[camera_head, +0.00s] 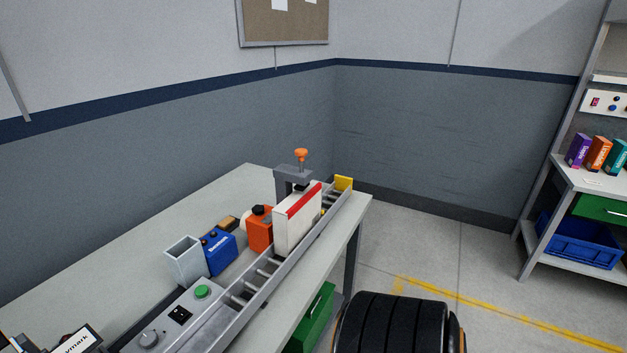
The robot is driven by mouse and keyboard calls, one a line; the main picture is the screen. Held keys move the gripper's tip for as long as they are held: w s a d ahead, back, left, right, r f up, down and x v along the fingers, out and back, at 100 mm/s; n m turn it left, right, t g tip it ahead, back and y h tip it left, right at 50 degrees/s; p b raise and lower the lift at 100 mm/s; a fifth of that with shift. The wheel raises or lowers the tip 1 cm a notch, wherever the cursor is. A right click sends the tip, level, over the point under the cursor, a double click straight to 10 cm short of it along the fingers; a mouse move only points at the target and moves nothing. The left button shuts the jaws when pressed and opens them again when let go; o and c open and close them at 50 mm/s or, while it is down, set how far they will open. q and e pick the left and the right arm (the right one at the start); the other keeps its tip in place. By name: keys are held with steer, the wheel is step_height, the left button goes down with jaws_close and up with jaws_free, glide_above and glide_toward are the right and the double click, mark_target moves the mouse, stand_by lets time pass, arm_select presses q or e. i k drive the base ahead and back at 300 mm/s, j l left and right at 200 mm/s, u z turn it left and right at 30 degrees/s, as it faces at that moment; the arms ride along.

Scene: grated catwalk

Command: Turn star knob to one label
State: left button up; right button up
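A grey round knob (149,340) sits on the light grey control panel (207,306) at the front end of the conveyor, low in the head view. The panel also has a green button (202,291) and a black switch plate (180,315). An orange knob (301,154) stands on a post above the grey bracket (294,175) over the conveyor. I cannot tell which knob is the star knob, and no label beside either is readable.
The roller conveyor (262,282) lies along the table (312,270). A white box with a red stripe (291,229) is under the bracket. An orange item (260,232), a blue box (219,252) and a grey bin (184,262) stand beside it. A shelf (600,181) is at right.

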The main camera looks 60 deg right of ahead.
mark_target(257, 210)
steer(key=z, duration=1.75)
steer(key=k+l+u, duration=0.1)
steer(key=l+u, duration=0.2)
steer(key=u, duration=0.15)
